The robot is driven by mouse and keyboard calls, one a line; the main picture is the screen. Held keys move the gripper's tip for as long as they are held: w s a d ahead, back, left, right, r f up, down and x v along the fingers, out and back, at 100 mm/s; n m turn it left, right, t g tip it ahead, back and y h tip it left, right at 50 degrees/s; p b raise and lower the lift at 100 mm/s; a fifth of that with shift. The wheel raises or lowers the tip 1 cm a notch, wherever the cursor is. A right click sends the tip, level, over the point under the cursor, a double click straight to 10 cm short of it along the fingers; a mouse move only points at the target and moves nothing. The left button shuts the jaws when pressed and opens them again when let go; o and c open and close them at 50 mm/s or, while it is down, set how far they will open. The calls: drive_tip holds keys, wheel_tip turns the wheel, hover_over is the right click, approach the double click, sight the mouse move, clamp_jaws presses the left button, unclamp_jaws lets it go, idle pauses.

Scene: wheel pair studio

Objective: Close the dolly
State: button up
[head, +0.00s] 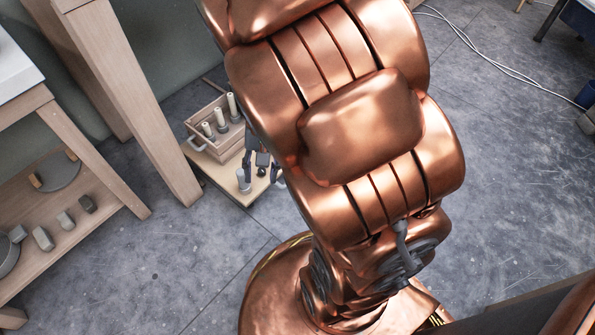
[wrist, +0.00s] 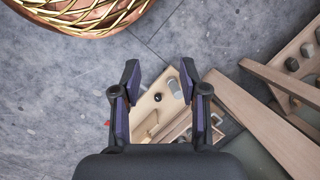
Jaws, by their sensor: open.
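The dolly seems to be the low pale wooden platform (head: 215,175) on the floor left of my arm in the head view. It carries a wooden crate with pale cylinders standing in it. One grey-white cylinder (head: 243,181) stands on the platform's front part, outside the crate. My gripper (head: 262,178) is over the platform's right end, partly hidden by my arm. In the wrist view my gripper (wrist: 159,68) is open and empty, pointing down. The platform (wrist: 147,105) shows between and beyond its fingers, with a dark round spot and a grey cylinder. I cannot tell whether the fingers touch it.
A wooden workbench (head: 88,137) with a lower shelf of grey parts stands at the left. A wooden post (head: 135,100) rises close beside the dolly. A white cable (head: 490,68) lies on the floor at upper right.

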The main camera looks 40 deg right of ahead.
drive_tip(key=w+d+f+m+t, duration=0.2)
drive_tip(key=w+d+f+m, duration=0.3)
drive_tip(key=w+d+f, duration=0.8)
drive_tip(key=d+f+m+b, duration=0.1)
drive_tip(key=d+f, duration=0.1)
drive_tip(key=f, duration=0.5)
drive_tip(key=w+d+f+m+t+h+b, duration=0.1)
drive_tip(key=d+f, duration=0.2)
drive_tip(key=f, duration=0.5)
drive_tip(key=w+d+f+m+h+b, duration=0.1)
drive_tip(key=d+f+m, duration=0.1)
drive_tip(key=f, duration=0.6)
drive_tip(key=shift+d+f+t, duration=0.25)
drive_tip(key=shift+d+t, duration=0.05)
drive_tip(key=shift+d, duration=0.35)
clamp_jaws()
